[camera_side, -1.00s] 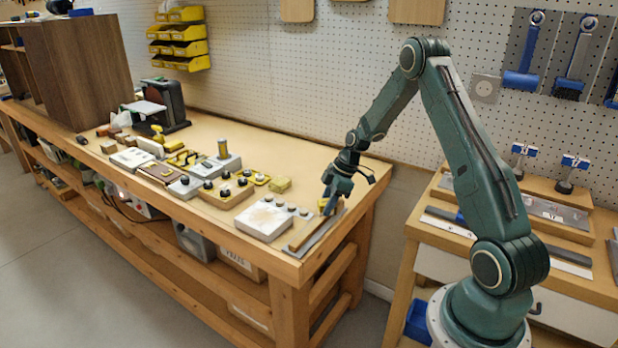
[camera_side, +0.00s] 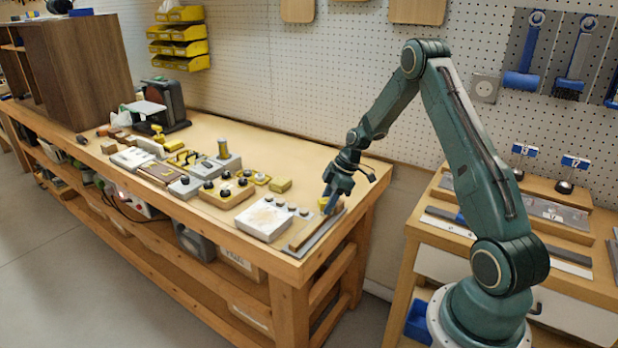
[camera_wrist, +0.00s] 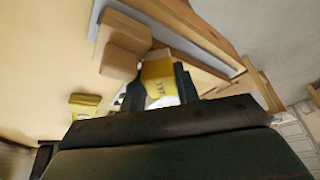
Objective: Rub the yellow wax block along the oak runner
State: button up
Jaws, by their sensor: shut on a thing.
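My gripper (camera_side: 331,204) is over the near right end of the bench in the side view, above the oak runner (camera_side: 305,234), a narrow brown strip lying on a grey plate. The oak runner (camera_wrist: 203,72) appears just beyond the block in the wrist view. Whether the block touches the runner cannot be told. In the side view the fingers hide most of the block.
A pale wooden block (camera_wrist: 121,45) stands close to the wax block in the wrist view. A white box with knobs (camera_side: 265,220) lies left of the runner, and a small yellow block (camera_side: 281,186) lies behind it. The bench's front edge is close to the runner.

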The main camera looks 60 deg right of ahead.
aim_at(305, 231)
jog(key=shift+a, duration=1)
jog(key=shift+a, duration=0.15)
jog(key=shift+s+a+f, duration=0.1)
jog(key=shift+a+f, duration=0.05)
jog(key=shift+a, duration=0.8)
jog(key=shift+s+a+f, duration=0.1)
jog(key=shift+a+f, duration=0.05)
jog(key=shift+a, duration=0.8)
jog(key=shift+a, duration=0.2)
jog(key=shift+a+r, duration=0.1)
jog(key=shift+a, duration=1.55)
jog(key=shift+a, duration=0.1)
jog(key=shift+w+a+r, duration=0.1)
jog(key=shift+a+r, duration=0.05)
jog(key=shift+a, duration=0.7)
jog(key=shift+w+a+r, duration=0.1)
jog(key=shift+a, duration=0.75)
